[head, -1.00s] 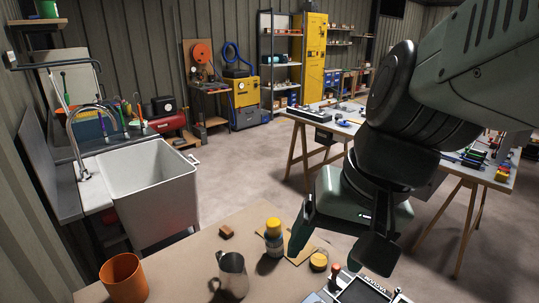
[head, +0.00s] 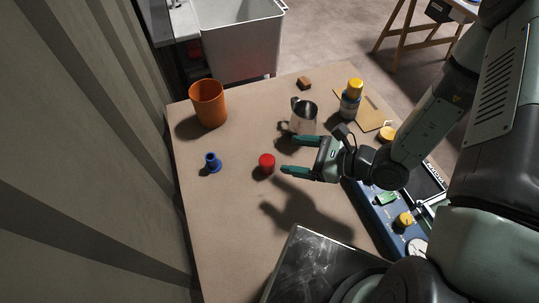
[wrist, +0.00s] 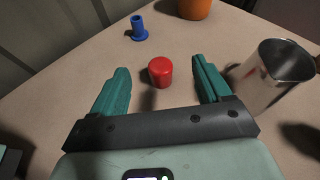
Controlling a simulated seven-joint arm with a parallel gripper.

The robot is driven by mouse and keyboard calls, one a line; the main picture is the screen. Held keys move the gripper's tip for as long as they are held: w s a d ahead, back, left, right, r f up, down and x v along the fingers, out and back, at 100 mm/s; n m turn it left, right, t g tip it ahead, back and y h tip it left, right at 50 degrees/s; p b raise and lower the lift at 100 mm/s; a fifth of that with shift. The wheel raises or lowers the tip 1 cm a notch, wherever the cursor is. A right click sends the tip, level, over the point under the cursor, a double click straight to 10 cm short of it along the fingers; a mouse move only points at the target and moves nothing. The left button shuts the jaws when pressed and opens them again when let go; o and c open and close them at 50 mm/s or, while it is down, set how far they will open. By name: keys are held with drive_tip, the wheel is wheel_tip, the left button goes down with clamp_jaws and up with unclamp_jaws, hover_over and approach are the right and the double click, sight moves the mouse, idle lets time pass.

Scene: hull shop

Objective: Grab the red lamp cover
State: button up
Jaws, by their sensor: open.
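The red lamp cover (head: 267,162) is a small red cylinder with a rounded top, standing upright on the tan table. In the wrist view the red lamp cover (wrist: 161,71) lies ahead of my fingertips, in line with the gap between them. My gripper (head: 294,155) is open and empty, reaching in from the right, with its fingers pointing left toward the cover. In the wrist view my gripper (wrist: 162,77) shows its two green fingers spread apart. I see no contact between the fingers and the cover.
A metal pitcher (head: 303,118) stands close beside my gripper. A blue spool-shaped part (head: 213,163) stands left of the cover, and an orange cup (head: 208,104) is behind it. A yellow-capped bottle (head: 350,100) and a blue panel (head: 381,212) are to the right. Table space around the cover is clear.

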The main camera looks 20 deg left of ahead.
drive_tip(key=m+t, duration=0.1)
drive_tip(key=m, duration=0.1)
approach(268, 160)
drive_tip(key=shift+s+a+f, duration=0.1)
drive_tip(key=shift+a+f, duration=0.25)
drive_tip(key=shift+a, duration=0.15)
drive_tip(key=shift+s+a+f, duration=0.1)
drive_tip(key=shift+a+f, duration=0.2)
drive_tip(key=shift+a, duration=0.25)
drive_tip(key=x, duration=0.4)
drive_tip(key=shift+w+a+f, duration=0.1)
drive_tip(key=shift+a+f, duration=0.05)
drive_tip(key=shift+a, duration=0.15)
drive_tip(key=shift+x, duration=2.9)
drive_tip(key=shift+w, duration=0.15)
drive_tip(key=c, duration=1)
drive_tip(key=shift+c, duration=0.2)
drive_tip(key=shift+r, duration=0.2)
